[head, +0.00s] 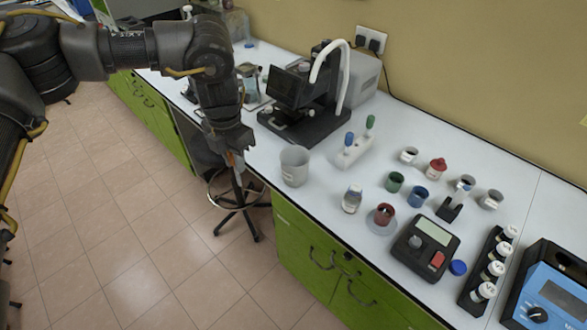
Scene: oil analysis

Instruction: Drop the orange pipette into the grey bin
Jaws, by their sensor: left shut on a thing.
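My left gripper (234,149) points down beside the bench's front edge, above the floor side. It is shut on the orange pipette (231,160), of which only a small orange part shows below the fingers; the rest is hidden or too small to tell. The grey bin (294,168) is an open cup standing upright on the white bench, to the right of my left gripper and apart from it. My right gripper is not in view.
A white rack (353,151) with a blue and a green pipette stands right of the bin. A black instrument (305,117) with a white hose is behind it. A clear jar (351,199), small coloured cups and a scale (425,246) fill the right. A stool (238,202) stands below my gripper.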

